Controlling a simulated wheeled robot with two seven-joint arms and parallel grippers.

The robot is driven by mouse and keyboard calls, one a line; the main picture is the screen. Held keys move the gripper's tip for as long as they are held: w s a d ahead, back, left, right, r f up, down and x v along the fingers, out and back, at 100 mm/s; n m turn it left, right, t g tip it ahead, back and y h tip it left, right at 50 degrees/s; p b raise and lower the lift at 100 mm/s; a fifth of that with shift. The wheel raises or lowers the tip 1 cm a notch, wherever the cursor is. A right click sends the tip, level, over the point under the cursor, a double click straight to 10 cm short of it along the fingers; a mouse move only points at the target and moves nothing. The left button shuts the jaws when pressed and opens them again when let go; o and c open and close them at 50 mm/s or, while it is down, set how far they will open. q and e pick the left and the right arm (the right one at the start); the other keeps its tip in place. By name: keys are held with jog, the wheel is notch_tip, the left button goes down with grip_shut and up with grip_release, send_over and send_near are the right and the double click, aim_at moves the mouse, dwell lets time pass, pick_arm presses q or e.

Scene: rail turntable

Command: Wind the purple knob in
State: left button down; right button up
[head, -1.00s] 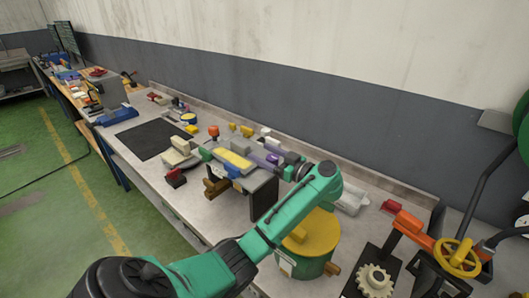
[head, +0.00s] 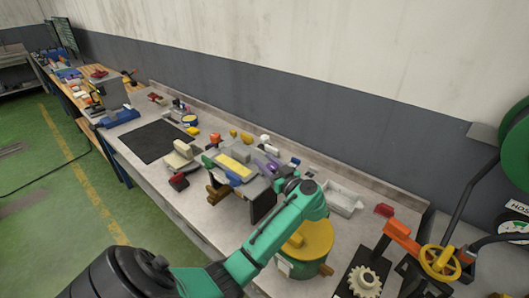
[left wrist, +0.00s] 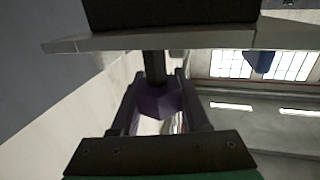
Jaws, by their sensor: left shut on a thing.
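The purple knob (head: 272,167) shows at the right side of a grey fixture (head: 264,185) with a yellow block on top, on the workbench. In the left wrist view the purple knob (left wrist: 156,103) sits between my two fingers, in line with a dark shaft. My left gripper (head: 276,172) is shut on the knob, with the green arm reaching in from the lower left. The fingers flank the knob in the left wrist view (left wrist: 157,108). My wrist hides part of the fixture's right end. My right gripper is not in view.
A green drum with a yellow top (head: 318,238) stands close beside my left arm. A yellow handwheel (head: 440,262) and a pale gear (head: 365,282) are at the lower right. A grey tray (head: 343,200) lies behind the drum. A black mat (head: 155,141) lies further left.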

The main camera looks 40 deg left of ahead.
pick_arm(q)
jog(key=shift+w+r+m+t+p, duration=0.1)
jog(key=shift+r+m+t+p, duration=0.2)
jog(key=shift+m+t, duration=0.35)
jog(key=m+t, duration=0.1)
jog(key=t+h, duration=0.1)
jog(key=t, duration=0.1)
jog(key=shift+w+d+f+m+h, duration=0.1)
jog(key=shift+w+f+m+h, duration=0.1)
jog(key=shift+f+m+h, duration=0.15)
jog(key=m+t+h, duration=0.2)
jog(key=t, duration=0.1)
jog(key=m+t+h, duration=0.1)
jog(key=shift+w+d, duration=0.25)
jog(key=shift+w, duration=0.15)
jog(key=shift+w+d+r+m+t+h, duration=0.1)
jog(key=shift+w+d+m+t+h, duration=0.1)
jog(key=shift+m+t+h, duration=0.8)
jog(key=shift+w+d+m+t+h, duration=0.1)
jog(key=shift+d+m+t+h, duration=0.1)
jog(key=shift+m+t+h, duration=0.6)
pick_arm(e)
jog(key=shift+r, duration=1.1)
pick_arm(q)
jog(key=shift+g+h, duration=0.25)
jog(key=shift+h, duration=0.1)
jog(key=shift+c, duration=2)
grip_release()
